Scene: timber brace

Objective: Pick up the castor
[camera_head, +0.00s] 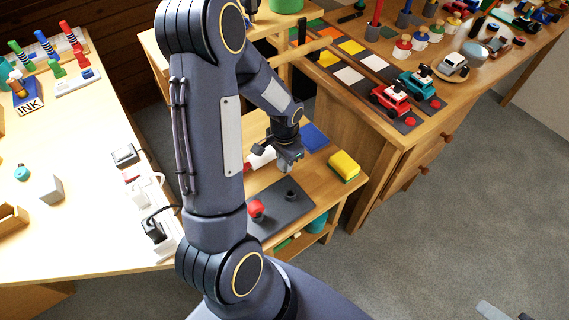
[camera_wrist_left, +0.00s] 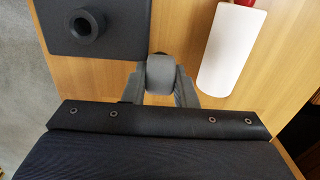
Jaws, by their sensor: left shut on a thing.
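My left gripper (camera_head: 287,163) reaches down over the low wooden bench, and its jaws point at the bench top. In the left wrist view the two grey fingers (camera_wrist_left: 160,88) are closed on a small grey rounded piece, which looks like the castor (camera_wrist_left: 160,72). The lower part of the castor is hidden by the gripper, and I cannot tell how far it is above the wood.
A dark plate (camera_head: 284,212) with a black hollow peg (camera_head: 291,195) and a red knob (camera_head: 256,207) lies near the gripper. A white cylinder (camera_wrist_left: 232,50) lies beside it. A yellow sponge (camera_head: 344,166) sits at the bench's right. A drawer table (camera_head: 345,120) stands behind.

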